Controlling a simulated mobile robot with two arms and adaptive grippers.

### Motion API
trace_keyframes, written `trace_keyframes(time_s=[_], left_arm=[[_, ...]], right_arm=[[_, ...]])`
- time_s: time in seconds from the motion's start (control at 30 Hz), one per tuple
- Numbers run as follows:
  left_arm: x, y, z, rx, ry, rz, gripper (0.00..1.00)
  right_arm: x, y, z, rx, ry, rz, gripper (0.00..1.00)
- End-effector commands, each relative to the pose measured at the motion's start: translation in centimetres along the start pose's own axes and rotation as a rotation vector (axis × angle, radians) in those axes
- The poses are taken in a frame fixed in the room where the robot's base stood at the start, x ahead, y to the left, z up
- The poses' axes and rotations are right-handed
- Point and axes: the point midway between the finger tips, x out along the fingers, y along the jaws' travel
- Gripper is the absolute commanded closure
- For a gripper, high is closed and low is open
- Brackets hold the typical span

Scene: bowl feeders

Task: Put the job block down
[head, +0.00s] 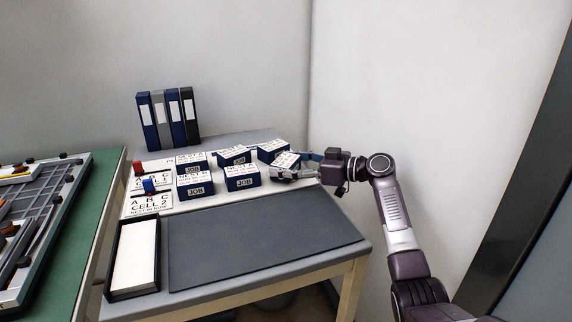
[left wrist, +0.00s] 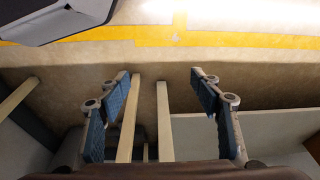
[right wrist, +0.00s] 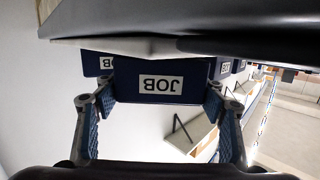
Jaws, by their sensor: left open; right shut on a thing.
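My right gripper (head: 288,168) is shut on a job block (head: 285,160), a dark blue box with a white printed top, at the right end of the block group. The right wrist view shows this block (right wrist: 160,80) upside down between the fingers, its JOB label facing the camera. Whether its base touches the white surface I cannot tell. Similar job blocks stand beside it: front middle (head: 242,178), front left (head: 195,187), back left (head: 190,163), back middle (head: 234,156) and back right (head: 272,149). My left gripper (left wrist: 162,82) is open and empty, over the floor.
White cell cards (head: 150,203) with a red and a blue piece lie left of the blocks. Binders (head: 168,121) stand behind. A dark mat (head: 260,240) and a black tray (head: 115,274) lie in front. A green table (head: 75,240) is at left; a wall is close at right.

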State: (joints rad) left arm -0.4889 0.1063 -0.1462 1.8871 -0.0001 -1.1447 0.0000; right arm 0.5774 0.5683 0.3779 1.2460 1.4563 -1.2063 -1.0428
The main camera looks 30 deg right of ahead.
Motion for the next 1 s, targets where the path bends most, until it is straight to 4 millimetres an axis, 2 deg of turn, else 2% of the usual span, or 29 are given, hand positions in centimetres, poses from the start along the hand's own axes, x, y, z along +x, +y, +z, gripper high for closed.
trace_keyframes(time_s=[1.0], left_arm=[[-1.8, -0.1, -0.4, -0.002, 0.004, -0.001, 0.41]], right_arm=[[0.1, 0.0, 0.5, -0.001, 0.001, 0.001, 0.63]])
